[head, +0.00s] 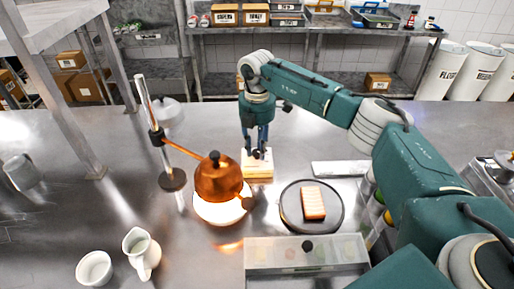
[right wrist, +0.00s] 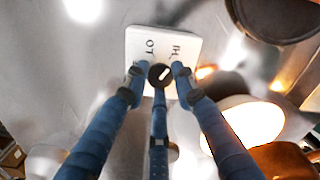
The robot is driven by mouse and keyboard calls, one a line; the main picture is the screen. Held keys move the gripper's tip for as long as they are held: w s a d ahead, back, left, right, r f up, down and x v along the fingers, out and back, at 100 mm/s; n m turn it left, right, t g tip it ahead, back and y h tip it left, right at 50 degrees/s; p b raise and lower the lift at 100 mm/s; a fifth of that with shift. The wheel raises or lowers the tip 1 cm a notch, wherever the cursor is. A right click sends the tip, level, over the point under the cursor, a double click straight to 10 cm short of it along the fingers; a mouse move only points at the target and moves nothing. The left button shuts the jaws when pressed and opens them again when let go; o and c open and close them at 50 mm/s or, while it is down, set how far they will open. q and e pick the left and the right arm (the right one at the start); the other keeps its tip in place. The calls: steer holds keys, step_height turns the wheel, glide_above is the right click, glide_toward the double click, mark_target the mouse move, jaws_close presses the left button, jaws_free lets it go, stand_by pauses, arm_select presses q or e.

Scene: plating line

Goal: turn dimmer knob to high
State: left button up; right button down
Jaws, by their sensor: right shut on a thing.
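The dimmer box (head: 257,171) is a small pale block on the steel counter, behind and right of the copper lamp. In the right wrist view the dimmer box (right wrist: 138,42) is white, with LO and HI lettering appearing upside down, LO on the left and HI on the right. Its dark round dimmer knob (right wrist: 160,75) has a short white mark, tilted toward the upper right. My right gripper (head: 258,153) points down over the box. In the right wrist view its blue fingers (right wrist: 158,82) are shut around the knob. My left gripper is not in view.
The copper heat lamp (head: 217,178) glows close to the gripper, on a stand (head: 173,180). A dark round plate (head: 290,208) holds an orange-and-white block (head: 313,203). A clear-lidded container (head: 280,254), jug (head: 142,252) and white cup (head: 95,268) stand in front.

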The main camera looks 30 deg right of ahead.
mark_target(257, 151)
steer(key=shift+w+d+r, duration=0.1)
steer(key=shift+w+r, duration=0.1)
steer(key=c, duration=1.7)
jaws_free()
steer(key=o, duration=0.3)
steer(key=shift+s+f, duration=0.1)
step_height(257, 151, up, 12)
